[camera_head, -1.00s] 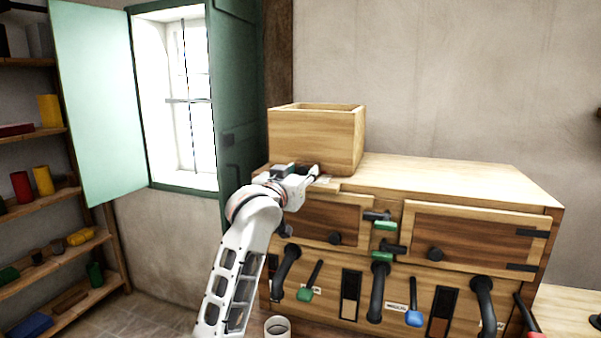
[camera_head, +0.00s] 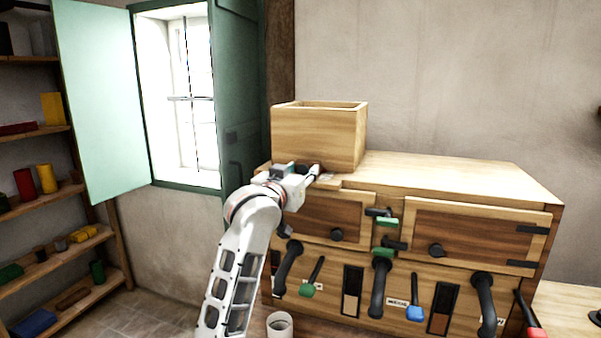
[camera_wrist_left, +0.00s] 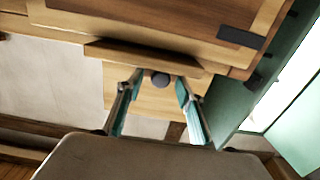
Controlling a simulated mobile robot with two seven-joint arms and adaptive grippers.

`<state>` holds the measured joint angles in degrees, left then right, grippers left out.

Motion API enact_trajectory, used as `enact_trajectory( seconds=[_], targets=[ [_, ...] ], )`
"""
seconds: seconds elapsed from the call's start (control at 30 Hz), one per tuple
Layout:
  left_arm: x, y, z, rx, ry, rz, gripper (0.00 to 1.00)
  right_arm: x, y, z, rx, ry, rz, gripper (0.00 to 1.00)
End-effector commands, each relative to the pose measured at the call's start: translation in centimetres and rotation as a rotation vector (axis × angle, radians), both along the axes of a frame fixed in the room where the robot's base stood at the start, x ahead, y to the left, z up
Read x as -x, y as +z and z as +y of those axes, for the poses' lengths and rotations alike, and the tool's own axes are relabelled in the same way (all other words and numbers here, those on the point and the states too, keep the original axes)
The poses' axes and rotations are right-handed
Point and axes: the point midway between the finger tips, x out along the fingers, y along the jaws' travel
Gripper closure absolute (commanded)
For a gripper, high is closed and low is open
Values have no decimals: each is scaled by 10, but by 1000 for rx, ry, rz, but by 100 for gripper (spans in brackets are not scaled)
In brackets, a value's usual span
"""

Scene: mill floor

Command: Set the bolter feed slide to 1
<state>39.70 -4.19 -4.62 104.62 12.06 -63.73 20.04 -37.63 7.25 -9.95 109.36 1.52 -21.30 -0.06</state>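The wooden hopper box (camera_head: 318,135) stands on the left end of the wooden cabinet top (camera_head: 450,175). My left gripper (camera_head: 314,172) is at the front foot of this box and partly hides what is there. In the left wrist view, my left gripper (camera_wrist_left: 158,84) is open, its two fingers apart. A dark round knob (camera_wrist_left: 160,79) shows between the fingertips, in front of pale wood, beside a wooden ledge (camera_wrist_left: 140,57). I cannot tell whether the fingers touch the knob. The slide's scale and setting are not readable. My right gripper is not in view.
The cabinet front has two doors (camera_head: 480,238), green-handled levers (camera_head: 387,222), a blue-handled lever (camera_head: 415,312) and dark curved pipes (camera_head: 380,285). A green shutter (camera_head: 238,95) stands close left of the box. A white cup (camera_head: 280,325) is below my arm. Shelves are at the far left.

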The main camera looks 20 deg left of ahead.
Motion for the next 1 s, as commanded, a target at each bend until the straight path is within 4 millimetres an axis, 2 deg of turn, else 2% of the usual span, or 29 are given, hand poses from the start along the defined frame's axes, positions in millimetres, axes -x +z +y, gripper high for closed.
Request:
enact_trajectory(
  seconds=[0.27,0.43,0.8,1.0],
  targets=[
    [1,0,0,0,0,0,64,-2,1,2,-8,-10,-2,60],
    [13,0,1,0,0,0,64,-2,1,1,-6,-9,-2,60],
    [82,0,3,1,0,-1,64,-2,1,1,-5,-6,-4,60],
    [111,1,4,1,0,-2,64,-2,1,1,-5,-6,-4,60]
  ],
)
